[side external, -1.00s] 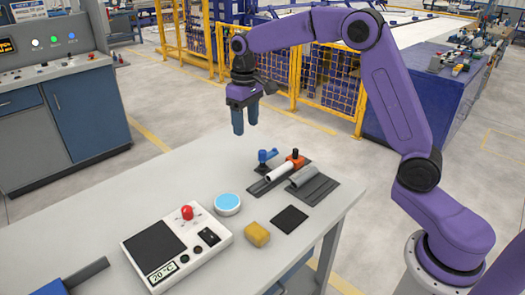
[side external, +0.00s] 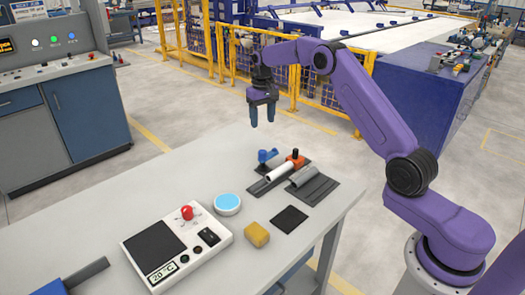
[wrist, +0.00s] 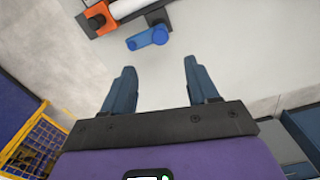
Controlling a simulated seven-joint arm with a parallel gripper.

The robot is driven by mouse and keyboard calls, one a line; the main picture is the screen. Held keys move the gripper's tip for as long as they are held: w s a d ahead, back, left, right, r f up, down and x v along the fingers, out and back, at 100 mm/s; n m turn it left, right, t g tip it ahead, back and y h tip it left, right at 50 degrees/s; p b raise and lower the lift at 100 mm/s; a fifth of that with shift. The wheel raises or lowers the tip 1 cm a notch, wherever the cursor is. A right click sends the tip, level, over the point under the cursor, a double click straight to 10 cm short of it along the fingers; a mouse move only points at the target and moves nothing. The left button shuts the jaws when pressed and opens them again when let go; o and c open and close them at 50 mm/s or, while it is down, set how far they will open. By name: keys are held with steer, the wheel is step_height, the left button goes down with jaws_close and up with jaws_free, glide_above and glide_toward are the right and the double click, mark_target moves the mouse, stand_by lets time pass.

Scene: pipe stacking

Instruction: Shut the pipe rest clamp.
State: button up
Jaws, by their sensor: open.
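The pipe rest (side external: 259,188) is a dark grey base on the table, with a white pipe (side external: 279,173) lying on it. At its far end are a blue lever (side external: 267,156) and an orange block (side external: 295,162) with a black knob. Whether the clamp is open or shut I cannot tell. In the wrist view the blue lever (wrist: 148,38) lies beyond my fingertips, with the orange block (wrist: 98,19) at upper left. My gripper (side external: 262,123) is open, empty and pointing down, above and beyond the lever, touching nothing.
A grey pipe (side external: 303,175) lies on a dark ribbed plate beside the rest. A black square pad (side external: 289,219), a yellow block (side external: 257,234), a blue-topped disc (side external: 227,203) and a control box with a red button (side external: 187,212) stand nearer. The table's far left is clear.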

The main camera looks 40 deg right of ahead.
mark_target(263, 151)
step_height(263, 151, down, 13)
steer(key=shift+f, duration=0.15)
stand_by(0.4)
jaws_close()
